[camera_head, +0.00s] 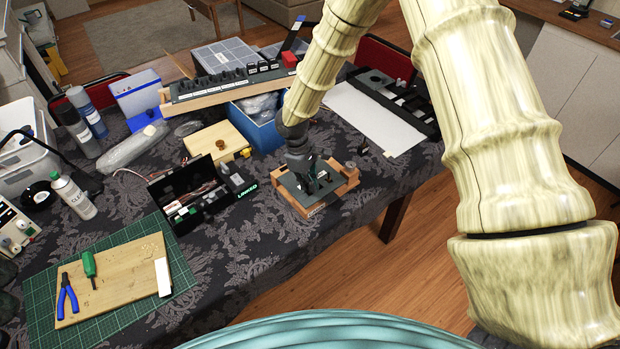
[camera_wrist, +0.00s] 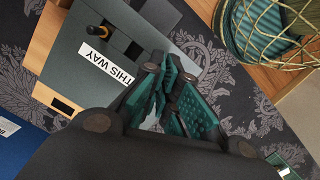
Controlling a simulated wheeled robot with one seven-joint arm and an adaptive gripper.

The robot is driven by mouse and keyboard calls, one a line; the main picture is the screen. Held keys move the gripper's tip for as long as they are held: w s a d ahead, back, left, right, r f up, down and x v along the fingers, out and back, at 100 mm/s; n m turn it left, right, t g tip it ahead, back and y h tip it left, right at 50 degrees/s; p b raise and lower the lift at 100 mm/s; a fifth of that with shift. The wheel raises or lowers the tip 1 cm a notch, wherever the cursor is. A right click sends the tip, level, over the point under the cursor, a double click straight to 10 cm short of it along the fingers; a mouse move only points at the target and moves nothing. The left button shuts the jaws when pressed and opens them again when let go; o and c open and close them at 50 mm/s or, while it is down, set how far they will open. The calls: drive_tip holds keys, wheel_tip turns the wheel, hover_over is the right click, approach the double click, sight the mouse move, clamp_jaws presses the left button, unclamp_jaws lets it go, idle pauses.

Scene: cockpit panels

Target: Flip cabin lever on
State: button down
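The cabin lever (camera_wrist: 97,31) shows in the wrist view as a short stick with a brass-coloured part and a black tip. It sits at a slot in a dark grey panel (camera_wrist: 75,62), beside a white label reading "THIS WAY" (camera_wrist: 106,63). In the head view the panel unit (camera_head: 291,186) has wooden sides and stands near the table's edge. My gripper (camera_wrist: 164,68) has teal pads, and its fingertips are together with nothing seen between them. It is beside the lever, apart from it in the wrist picture. In the head view my gripper (camera_head: 312,182) is over the panel and hides part of it.
A black open toolbox (camera_head: 190,195) stands left of the panel unit. A long switch panel (camera_head: 225,85) and a blue bin (camera_head: 262,133) are behind it. A cutting mat (camera_head: 185,270) lies at the front left. The tablecloth between mat and panel unit is clear.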

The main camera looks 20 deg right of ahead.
drive_tip(key=shift+w+a+f+g+h, duration=0.2)
drive_tip(key=shift+w+g+h, duration=0.35)
drive_tip(key=shift+g, duration=0.65)
drive_tip(key=shift+w+a+f+g+h+b, duration=0.1)
drive_tip(key=shift+w+g+h+b, duration=0.15)
drive_tip(key=shift+g, duration=0.4)
drive_tip(key=shift+w+a+f+g+h+b, duration=0.1)
drive_tip(key=shift+g+h+b, duration=0.2)
drive_tip(key=shift+g, duration=0.35)
drive_tip(key=c, duration=2.2)
unclamp_jaws()
drive_tip(key=o, duration=0.6)
drive_tip(key=shift+s+r, duration=0.15)
drive_tip(key=shift+d, duration=0.1)
drive_tip(key=v, duration=1.2)
